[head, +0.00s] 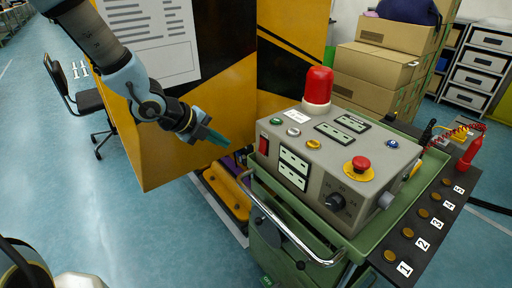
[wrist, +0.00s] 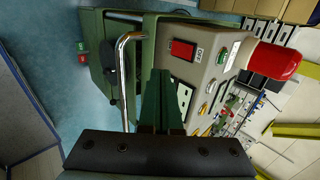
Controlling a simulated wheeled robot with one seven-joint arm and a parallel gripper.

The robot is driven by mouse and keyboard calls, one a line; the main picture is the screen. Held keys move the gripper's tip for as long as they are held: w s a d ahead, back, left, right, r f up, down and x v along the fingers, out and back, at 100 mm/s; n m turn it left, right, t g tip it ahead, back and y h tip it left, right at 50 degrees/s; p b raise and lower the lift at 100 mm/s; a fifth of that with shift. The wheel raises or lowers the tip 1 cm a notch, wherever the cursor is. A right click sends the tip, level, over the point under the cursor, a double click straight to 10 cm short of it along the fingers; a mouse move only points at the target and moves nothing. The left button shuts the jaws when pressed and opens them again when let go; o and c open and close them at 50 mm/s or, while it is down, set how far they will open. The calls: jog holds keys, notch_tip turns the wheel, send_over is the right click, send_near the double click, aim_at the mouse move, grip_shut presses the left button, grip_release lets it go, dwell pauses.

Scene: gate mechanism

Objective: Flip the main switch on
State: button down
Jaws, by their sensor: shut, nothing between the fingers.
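A grey control box (head: 330,150) sits on a green cart. A red rocker switch (head: 264,145), likely the main switch, is on the box's left front face. The switch also shows in the wrist view (wrist: 183,49), beside a small white label (wrist: 199,55). I cannot tell its on or off position. My gripper (head: 220,139) is in the air to the left of the box, shut and empty, pointing toward it and apart from the switch. In the wrist view my fingers (wrist: 162,76) are together, below and left of the switch.
A metal handrail (head: 292,232) runs along the cart's front left edge. A red beacon (head: 318,86) and a red mushroom button (head: 361,162) stand on the box. A yellow and black panel (head: 165,158) stands behind my arm.

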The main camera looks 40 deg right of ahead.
send_near(261, 152)
notch_tip(261, 152, down, 4)
jog(key=d+p, duration=0.1)
jog(key=d, duration=0.1)
jog(key=d+p, duration=0.1)
jog(key=d, duration=0.1)
jog(key=shift+s+f, duration=0.1)
jog(key=shift+f, duration=0.3)
jog(key=shift+f+b, duration=0.15)
jog(key=shift+b, duration=0.15)
jog(key=shift+d+h+b, duration=0.2)
jog(key=shift+h+b, duration=0.1)
jog(key=shift+b, duration=0.2)
